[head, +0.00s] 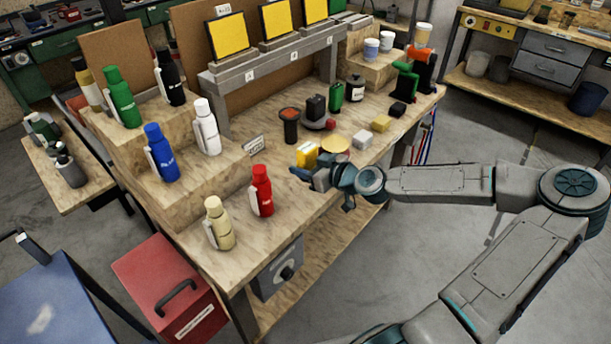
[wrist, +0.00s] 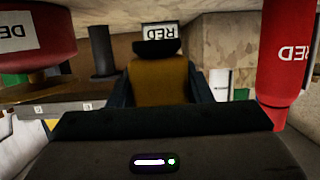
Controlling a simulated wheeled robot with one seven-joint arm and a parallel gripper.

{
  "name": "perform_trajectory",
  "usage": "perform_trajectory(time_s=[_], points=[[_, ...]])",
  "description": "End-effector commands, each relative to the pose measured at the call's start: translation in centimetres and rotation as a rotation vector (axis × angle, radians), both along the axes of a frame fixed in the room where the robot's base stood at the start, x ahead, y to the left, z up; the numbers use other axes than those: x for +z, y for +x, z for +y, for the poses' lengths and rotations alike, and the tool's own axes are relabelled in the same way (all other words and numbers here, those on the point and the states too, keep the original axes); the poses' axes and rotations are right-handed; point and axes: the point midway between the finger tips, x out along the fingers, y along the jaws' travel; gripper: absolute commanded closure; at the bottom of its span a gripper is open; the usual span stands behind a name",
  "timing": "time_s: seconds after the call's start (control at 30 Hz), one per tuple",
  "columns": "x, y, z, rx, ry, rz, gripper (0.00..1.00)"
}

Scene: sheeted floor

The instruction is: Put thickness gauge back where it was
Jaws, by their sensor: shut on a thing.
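My gripper (head: 318,178) is over the near edge of the workbench, right of the red bottle. A yellow block-like thing (head: 306,154) shows just at my fingers; I take it for the thickness gauge. In the wrist view, my gripper's two dark fingers (wrist: 160,88) are shut on a dull yellow body, the gauge (wrist: 160,82). The head view does not clearly show whether the gauge touches the bench.
Stepped bottle shelves stand left. A red toolbox (head: 168,290) is on the floor.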

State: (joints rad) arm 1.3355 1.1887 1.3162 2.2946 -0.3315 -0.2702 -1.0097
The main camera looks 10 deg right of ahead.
Motion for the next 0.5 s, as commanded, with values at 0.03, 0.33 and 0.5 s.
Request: perform_trajectory(time_s=[0.03, 0.33, 0.5], points=[[-0.3, 0.0, 0.1, 0.000, 0.002, 0.001, 0.81], [-3.6, 0.0, 0.2, 0.003, 0.003, 0.001, 0.81], [-4.0, 0.0, 0.2, 0.002, 0.000, 0.000, 0.81]])
